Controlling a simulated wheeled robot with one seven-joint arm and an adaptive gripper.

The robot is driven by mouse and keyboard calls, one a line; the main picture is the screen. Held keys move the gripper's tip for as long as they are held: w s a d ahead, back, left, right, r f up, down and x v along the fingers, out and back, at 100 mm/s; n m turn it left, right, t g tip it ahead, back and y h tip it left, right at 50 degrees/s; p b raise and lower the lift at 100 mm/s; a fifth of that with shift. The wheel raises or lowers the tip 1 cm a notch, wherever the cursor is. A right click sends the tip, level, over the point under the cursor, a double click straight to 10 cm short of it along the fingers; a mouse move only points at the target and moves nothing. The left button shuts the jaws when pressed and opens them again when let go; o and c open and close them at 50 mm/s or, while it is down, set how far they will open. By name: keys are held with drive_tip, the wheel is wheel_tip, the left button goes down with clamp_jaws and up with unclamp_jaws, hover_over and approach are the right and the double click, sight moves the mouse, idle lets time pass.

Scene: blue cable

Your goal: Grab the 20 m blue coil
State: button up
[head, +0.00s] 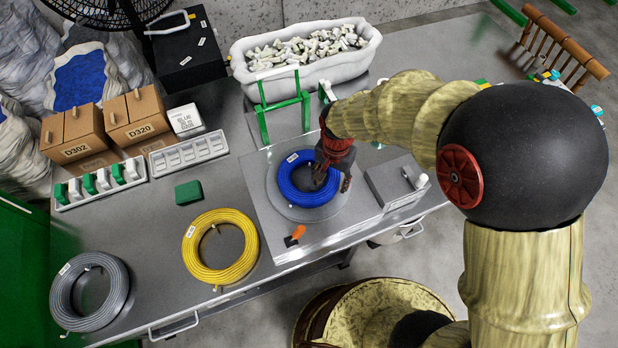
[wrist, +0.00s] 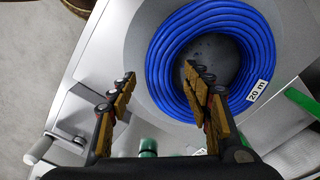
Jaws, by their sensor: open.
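The blue coil (head: 297,188) lies flat on a round grey plate on the bench in the head view. In the wrist view the blue coil (wrist: 253,45) carries a white tag reading "20 m". My gripper (head: 332,175) is over the right side of the coil. In the wrist view my gripper (wrist: 160,77) is open, with one finger over the coil's hollow centre and the other outside the ring, so the coil's near band lies between them. Whether the fingers touch the coil cannot be told.
A yellow coil (head: 188,250) and a grey coil (head: 58,300) lie to the left on the bench. A green frame (head: 262,122) stands behind the plate, and a grey box (head: 392,183) is at its right. A white tub (head: 240,70) of small parts stands at the back.

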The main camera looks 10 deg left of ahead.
wheel_tip(320, 180, down, 3)
drive_tip(key=shift+r+b, duration=0.1)
drive_tip(key=shift+b, duration=0.3)
clamp_jaws()
idle(0.4)
drive_tip(key=shift+w, duration=0.1)
